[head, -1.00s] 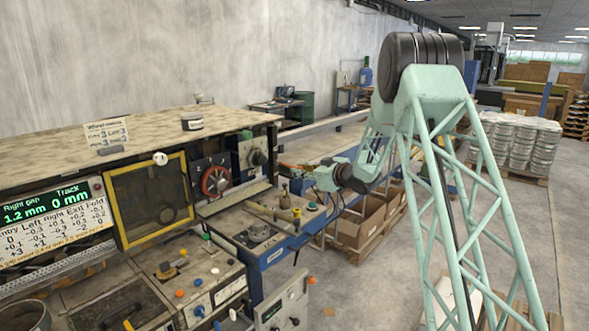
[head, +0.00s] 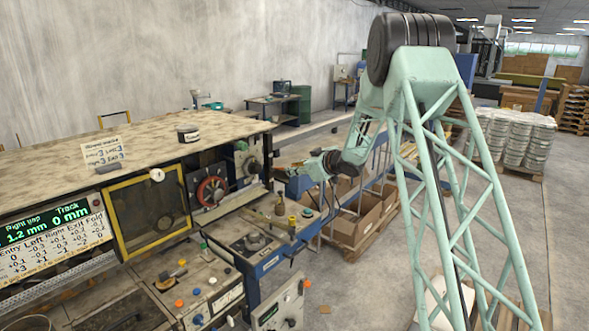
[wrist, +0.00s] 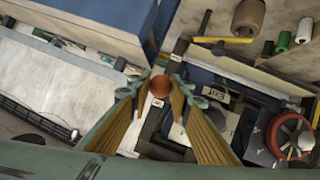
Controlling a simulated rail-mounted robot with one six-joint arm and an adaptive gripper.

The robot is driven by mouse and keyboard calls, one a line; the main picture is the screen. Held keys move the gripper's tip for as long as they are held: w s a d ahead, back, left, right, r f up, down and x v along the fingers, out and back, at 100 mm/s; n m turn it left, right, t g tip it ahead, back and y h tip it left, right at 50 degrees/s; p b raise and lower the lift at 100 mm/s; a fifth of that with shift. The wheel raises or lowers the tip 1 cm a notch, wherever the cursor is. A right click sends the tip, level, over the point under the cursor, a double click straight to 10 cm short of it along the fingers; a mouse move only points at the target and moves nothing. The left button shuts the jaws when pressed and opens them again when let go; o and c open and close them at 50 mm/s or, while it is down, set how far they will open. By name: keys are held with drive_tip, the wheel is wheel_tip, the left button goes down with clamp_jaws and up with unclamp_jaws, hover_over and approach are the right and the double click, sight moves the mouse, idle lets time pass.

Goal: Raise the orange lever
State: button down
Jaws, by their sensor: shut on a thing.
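My gripper (wrist: 161,92) shows in the wrist view with its two ribbed, tan-padded fingers closed around a round orange-brown knob (wrist: 160,84). The knob appears to be the end of the orange lever. The lever's shaft is hidden below the knob and fingers, so I cannot tell its angle. In the head view my gripper (head: 284,172) is small, at the right end of the laminating machine. The knob cannot be made out clearly there.
A red handwheel (head: 211,191) and a yellow-framed window (head: 148,212) are on the machine front. A blue-sided unit (head: 262,262) with controls stands below my gripper. Cardboard boxes (head: 352,225) sit on a pallet to the right. Open floor lies further right.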

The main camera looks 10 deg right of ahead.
drive_tip(key=shift+w+a+r+p, duration=0.15)
drive_tip(key=shift+w+r+p, duration=0.15)
drive_tip(key=shift+r+p, duration=0.45)
drive_tip(key=shift+w+a+r+p, duration=0.2)
drive_tip(key=shift+r+p, duration=0.35)
drive_tip(key=shift+r, duration=0.4)
drive_tip(key=shift+w+a+r+p, duration=0.35)
drive_tip(key=shift+w+r+p, duration=0.2)
drive_tip(key=shift+r+p, duration=0.2)
drive_tip(key=c, duration=2.5)
unclamp_jaws()
drive_tip(key=shift+c, duration=0.2)
drive_tip(key=shift+o, duration=0.6)
drive_tip(key=shift+f, duration=0.1)
drive_tip(key=shift+s, duration=0.1)
drive_tip(key=v, duration=1.1)
drive_tip(key=shift+s+d, duration=0.2)
drive_tip(key=shift+s, duration=0.2)
